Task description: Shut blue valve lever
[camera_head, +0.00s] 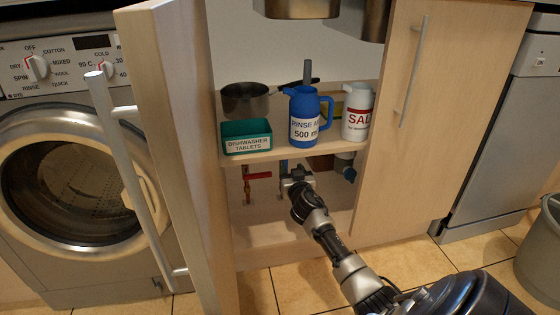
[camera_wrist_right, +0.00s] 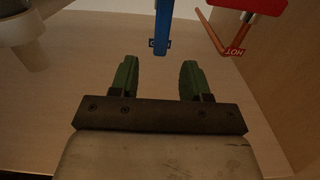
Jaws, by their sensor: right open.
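The blue valve lever (camera_head: 284,165) shows as a narrow blue strip under the shelf in the open cupboard, partly hidden by my right gripper. In the right wrist view the blue lever (camera_wrist_right: 162,28) points towards the camera, beyond the fingertips and between their lines. My right gripper (camera_head: 296,178) is inside the lower cupboard, close to the lever. In the wrist view the right gripper (camera_wrist_right: 159,78) is open, with nothing between its green fingers. A gap shows between fingers and lever. My left gripper is not in view.
A red lever (camera_head: 258,175) on a copper pipe, tagged HOT, stands left of the blue one. The shelf (camera_head: 262,156) above holds a green box (camera_head: 247,137), a blue jug (camera_head: 305,115) and a white bottle (camera_head: 357,112). The open door (camera_head: 180,130) bounds the left.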

